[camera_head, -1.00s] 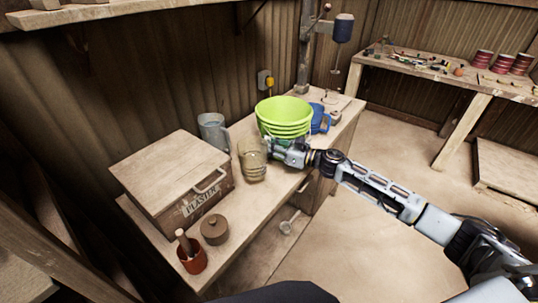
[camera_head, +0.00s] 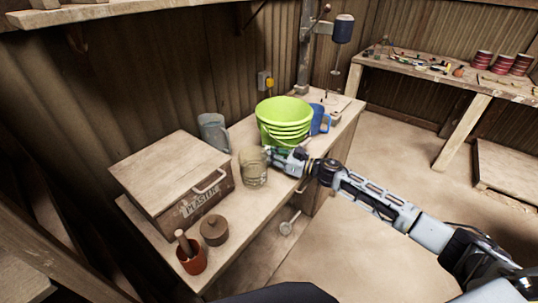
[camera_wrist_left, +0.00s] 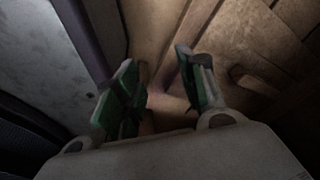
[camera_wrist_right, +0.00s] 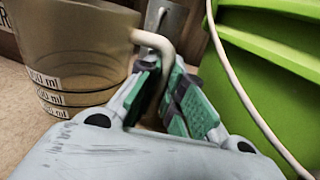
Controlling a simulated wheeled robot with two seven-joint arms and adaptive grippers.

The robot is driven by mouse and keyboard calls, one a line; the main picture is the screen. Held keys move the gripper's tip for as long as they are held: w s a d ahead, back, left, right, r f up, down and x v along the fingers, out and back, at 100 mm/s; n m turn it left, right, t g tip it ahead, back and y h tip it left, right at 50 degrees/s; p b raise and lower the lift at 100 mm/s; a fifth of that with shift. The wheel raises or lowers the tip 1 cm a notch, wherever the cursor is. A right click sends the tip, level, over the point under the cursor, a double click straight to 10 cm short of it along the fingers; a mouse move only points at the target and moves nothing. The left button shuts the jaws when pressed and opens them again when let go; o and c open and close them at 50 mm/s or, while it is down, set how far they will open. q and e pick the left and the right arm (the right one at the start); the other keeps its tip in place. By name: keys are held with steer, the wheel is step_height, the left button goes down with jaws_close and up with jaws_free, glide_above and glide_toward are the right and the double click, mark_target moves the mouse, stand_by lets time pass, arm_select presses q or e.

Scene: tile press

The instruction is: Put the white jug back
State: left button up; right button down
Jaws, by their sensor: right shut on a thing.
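A pale see-through jug (camera_head: 253,168) with millilitre marks is at the bench's front edge, right of the plaster box. My right gripper (camera_head: 275,157) is shut on its handle. In the right wrist view the jug (camera_wrist_right: 75,50) looks upright, its pale handle (camera_wrist_right: 152,42) running between the fingers (camera_wrist_right: 165,95). I cannot tell whether its base touches the bench. No jug looks plainly white; a grey jug (camera_head: 212,132) stands behind and a blue jug (camera_head: 319,120) to the right. My left gripper (camera_wrist_left: 160,85) is open and empty, outside the head view.
Green stacked buckets (camera_head: 284,118) stand close right of my right gripper. The wooden plaster box (camera_head: 172,178) is on the left. Bench space (camera_head: 240,205) between pot and jug is bare.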

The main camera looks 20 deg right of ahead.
steer(key=shift+f, duration=0.1)
stand_by(0.3)
steer(key=c, duration=1.5)
jaws_free()
steer(key=shift+c, duration=0.2)
